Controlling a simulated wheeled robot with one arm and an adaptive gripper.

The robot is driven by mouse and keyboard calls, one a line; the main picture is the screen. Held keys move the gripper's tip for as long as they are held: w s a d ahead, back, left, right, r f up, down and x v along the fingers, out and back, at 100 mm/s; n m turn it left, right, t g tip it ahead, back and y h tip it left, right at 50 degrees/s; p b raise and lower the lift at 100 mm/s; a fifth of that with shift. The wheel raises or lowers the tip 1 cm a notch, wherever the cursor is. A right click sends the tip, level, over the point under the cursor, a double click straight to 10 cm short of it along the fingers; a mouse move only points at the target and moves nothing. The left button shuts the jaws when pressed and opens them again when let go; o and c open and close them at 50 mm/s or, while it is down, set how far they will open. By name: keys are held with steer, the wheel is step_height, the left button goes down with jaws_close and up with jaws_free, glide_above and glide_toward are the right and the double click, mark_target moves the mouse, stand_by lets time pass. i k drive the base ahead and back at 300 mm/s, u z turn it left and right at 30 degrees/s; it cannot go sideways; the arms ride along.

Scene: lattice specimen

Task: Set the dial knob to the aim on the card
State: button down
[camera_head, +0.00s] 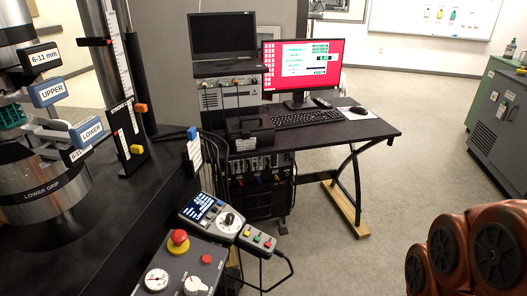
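A dark dial with a light pointer (229,219) sits on a small handset beside a lit screen (202,207), at the lower middle. I cannot tell which one the task means. A small white card with a blue top (194,152) stands at the black bench's edge; its marks are too small to read. Another card reads 6-11 mm (45,56), at upper left. My gripper is not in view.
A red stop button (178,241) and a round gauge (157,280) share the panel. A button box (257,240) with a hanging cable is beside the handset. A test machine (42,185) stands left, a computer desk (330,131) behind. Floor at centre right is clear.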

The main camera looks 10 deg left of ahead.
mark_target(229, 220)
steer(key=z, duration=1)
steer(key=i, duration=1.05)
steer(key=u, duration=2.35)
steer(key=k, duration=1.3)
steer(key=u, duration=0.05)
steer(key=i, duration=0.55)
steer(key=u, duration=0.95)
steer(key=i, duration=0.65)
steer(key=u, duration=0.1)
